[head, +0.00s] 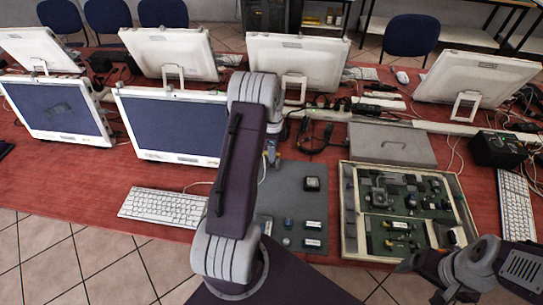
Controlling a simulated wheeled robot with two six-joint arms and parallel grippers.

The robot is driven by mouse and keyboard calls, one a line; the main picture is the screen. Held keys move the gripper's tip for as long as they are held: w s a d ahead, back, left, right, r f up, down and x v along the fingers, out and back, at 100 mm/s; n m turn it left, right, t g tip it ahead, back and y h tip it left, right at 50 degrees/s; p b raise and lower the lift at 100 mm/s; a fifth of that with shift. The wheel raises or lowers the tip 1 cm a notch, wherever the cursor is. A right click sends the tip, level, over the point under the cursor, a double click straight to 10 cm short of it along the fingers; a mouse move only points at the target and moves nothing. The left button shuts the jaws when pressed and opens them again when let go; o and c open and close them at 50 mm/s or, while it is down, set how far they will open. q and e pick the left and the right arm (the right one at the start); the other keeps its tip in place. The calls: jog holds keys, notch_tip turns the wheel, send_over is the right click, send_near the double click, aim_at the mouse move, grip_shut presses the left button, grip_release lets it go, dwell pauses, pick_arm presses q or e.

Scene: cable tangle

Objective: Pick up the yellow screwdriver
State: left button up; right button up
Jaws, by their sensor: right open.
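I cannot make out the yellow screwdriver with certainty. Small yellowish bits (389,243) show in a cream-rimmed tray (375,260) of dark parts at the right of the red table.
A flat grey case (391,144) lies behind the tray. White keyboards lie left (164,206) and right (517,206). Several monitors and tangled dark cables (320,137) fill the table's back. A black box (497,149) stands at right. Bare red table shows at front left.

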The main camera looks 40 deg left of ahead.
pick_arm(q)
jog(key=f, duration=0.4)
jog(key=shift+a+f, duration=0.25)
jog(key=shift+f, duration=0.15)
jog(key=shift+s+d+r, duration=0.1)
grip_shut()
notch_tip(320, 180, up, 10)
